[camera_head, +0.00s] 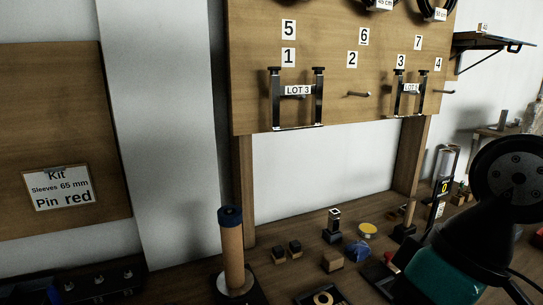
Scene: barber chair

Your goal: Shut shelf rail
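I cannot tell for certain which part is the shelf rail. A dark wall shelf (490,40) with a bracket sits at the upper right, with a small labelled item on it. Two black upright frames hang on the wooden board: the left frame (276,100) carries a "LOT 3" label, and the right frame (421,95) carries a smaller label. Each has a thin bar across its bottom. Part of my arm, black and teal, fills the lower right. My gripper's fingers do not show.
The wooden board (260,45) bears numbers and hooks above the bench. On the bench stand a brown post with a blue cap (232,245), small dark blocks (287,250), a blue item (357,251) and a yellow disc (367,229). A "Kit" sign (58,188) hangs at left.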

